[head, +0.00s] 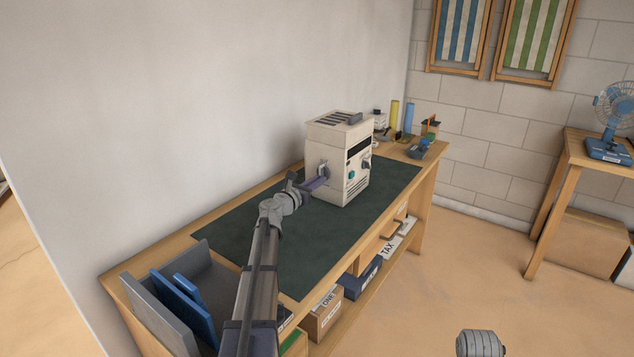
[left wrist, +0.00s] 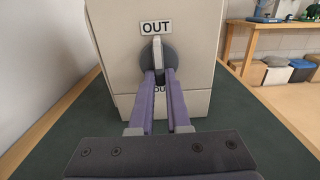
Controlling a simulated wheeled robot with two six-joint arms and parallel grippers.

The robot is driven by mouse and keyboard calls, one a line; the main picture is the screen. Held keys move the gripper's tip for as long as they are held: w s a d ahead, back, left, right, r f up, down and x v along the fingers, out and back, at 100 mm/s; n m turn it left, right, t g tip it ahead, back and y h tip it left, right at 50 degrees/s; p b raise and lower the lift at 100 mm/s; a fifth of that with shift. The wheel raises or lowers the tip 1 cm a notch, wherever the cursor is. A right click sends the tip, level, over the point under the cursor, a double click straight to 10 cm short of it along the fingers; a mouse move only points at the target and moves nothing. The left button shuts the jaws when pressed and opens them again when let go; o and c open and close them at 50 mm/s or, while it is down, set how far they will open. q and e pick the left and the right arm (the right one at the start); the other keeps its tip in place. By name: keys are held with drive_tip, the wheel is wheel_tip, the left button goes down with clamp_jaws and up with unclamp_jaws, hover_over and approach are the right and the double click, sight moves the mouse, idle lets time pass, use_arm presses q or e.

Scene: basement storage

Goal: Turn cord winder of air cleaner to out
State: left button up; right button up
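The air cleaner (head: 333,135) is a cream box with a vented top, standing on the dark green mat of the workbench. Its cord winder (left wrist: 158,50) is a light grey upright handle on a round dark dial, on the side facing my left gripper. An OUT label (left wrist: 156,28) sits above the dial; a second label below is mostly hidden by my fingers. My left gripper (left wrist: 160,76) has its purple fingers on both sides of the handle's lower part, with a narrow gap, and looks shut on it. It also shows in the head view (head: 318,183).
The workbench (head: 128,268) runs along the white wall. Grey and blue file holders (head: 190,300) stand at its near end. Yellow and blue rolls (head: 393,115) stand behind the air cleaner. A blue fan (head: 609,120) is on another table at right. Much of the mat is clear.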

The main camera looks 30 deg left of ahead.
use_arm(q)
drive_tip(key=o, duration=0.5)
drive_tip(key=shift+c, duration=0.2)
drive_tip(key=shift+s, duration=0.15)
drive_tip(key=s, duration=0.7)
drive_tip(key=shift+s+a, duration=0.3)
drive_tip(key=shift+s, duration=0.05)
